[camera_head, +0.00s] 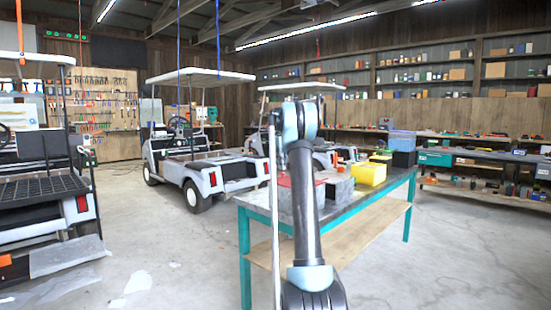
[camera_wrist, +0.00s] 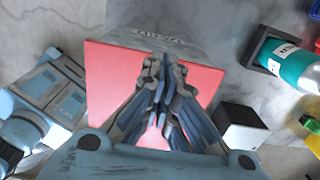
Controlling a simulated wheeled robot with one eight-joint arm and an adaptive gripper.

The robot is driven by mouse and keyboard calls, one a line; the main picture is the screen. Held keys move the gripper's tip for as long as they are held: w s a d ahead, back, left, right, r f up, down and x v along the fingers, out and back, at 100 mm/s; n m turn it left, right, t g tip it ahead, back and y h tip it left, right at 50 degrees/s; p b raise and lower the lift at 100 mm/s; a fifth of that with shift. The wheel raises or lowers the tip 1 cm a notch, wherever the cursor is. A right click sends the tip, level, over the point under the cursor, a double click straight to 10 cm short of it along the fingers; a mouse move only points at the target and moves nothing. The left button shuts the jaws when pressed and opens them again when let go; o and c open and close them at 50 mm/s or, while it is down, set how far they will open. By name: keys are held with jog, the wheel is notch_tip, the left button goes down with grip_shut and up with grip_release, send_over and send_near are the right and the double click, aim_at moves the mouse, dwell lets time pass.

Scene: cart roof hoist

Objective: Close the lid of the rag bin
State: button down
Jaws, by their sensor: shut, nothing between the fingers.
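A grey face with lettering (camera_wrist: 165,33) lies beyond the lid's edge. My gripper is shut and empty, with its fingers over the lid; I cannot tell whether they touch it. My arm hides much of the bin in the head view, and the lid's angle is unclear.
The workbench (camera_head: 262,212) has teal legs. A yellow bin (camera_head: 370,174), a black bin (camera_head: 403,159) and a blue box (camera_head: 402,140) stand farther along. Carts stand left; open floor lies between.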

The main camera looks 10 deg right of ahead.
notch_tip(320, 180, up, 3)
jog(key=shift+f, duration=0.1)
jog(key=w+a+r, duration=0.4)
jog(key=w+r, duration=0.1)
jog(key=r, duration=0.2)
jog(key=shift+w, duration=0.35)
